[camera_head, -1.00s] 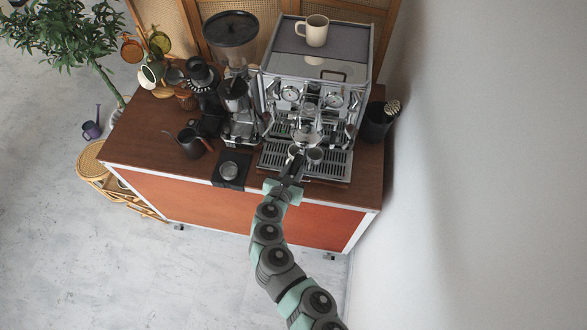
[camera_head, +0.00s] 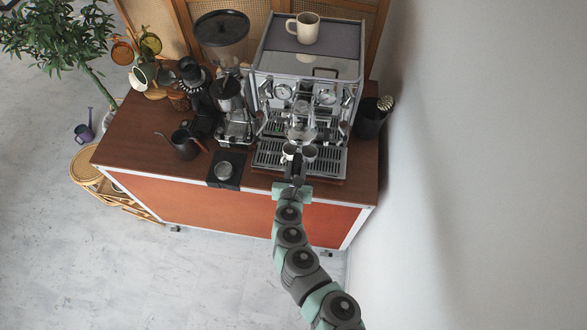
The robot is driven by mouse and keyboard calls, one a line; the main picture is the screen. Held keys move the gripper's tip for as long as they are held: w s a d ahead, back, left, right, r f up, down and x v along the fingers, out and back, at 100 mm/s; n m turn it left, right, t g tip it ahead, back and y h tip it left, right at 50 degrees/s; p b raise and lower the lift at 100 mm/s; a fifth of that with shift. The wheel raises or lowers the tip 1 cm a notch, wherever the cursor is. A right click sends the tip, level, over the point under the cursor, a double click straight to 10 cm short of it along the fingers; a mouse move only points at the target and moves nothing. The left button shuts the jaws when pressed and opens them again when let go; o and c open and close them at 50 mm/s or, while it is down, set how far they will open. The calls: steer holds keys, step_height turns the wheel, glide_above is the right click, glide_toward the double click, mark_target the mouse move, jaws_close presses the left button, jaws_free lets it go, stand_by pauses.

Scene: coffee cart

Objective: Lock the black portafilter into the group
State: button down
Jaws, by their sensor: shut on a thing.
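The silver espresso machine (camera_head: 307,70) stands at the back right of the cart, with its group (camera_head: 301,115) at the front middle above the drip tray. My gripper (camera_head: 297,166) is in front of the machine, below the group in the picture, pointing straight at it. It is shut on the dark handle of the black portafilter (camera_head: 298,158). The portafilter's head is at the group, but I cannot tell how it sits there. Two small cups, left (camera_head: 289,151) and right (camera_head: 309,153), are on the drip tray (camera_head: 270,158), on either side of the handle.
A kettle (camera_head: 184,146) is further left. A dark bin (camera_head: 370,118) stands right of the machine, near the wall. A mug (camera_head: 304,28) sits on top.

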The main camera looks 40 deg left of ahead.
steer(key=shift+w+d+r, duration=0.1)
steer(key=shift+d, duration=0.05)
steer(key=c, duration=1)
jaws_free()
steer(key=shift+c, duration=0.2)
steer(key=shift+s+d+r, duration=0.1)
steer(key=shift+s+d, duration=0.15)
steer(key=shift+d, duration=0.1)
steer(key=v, duration=1)
steer(key=shift+w+y, duration=0.2)
steer(key=shift+y, duration=0.1)
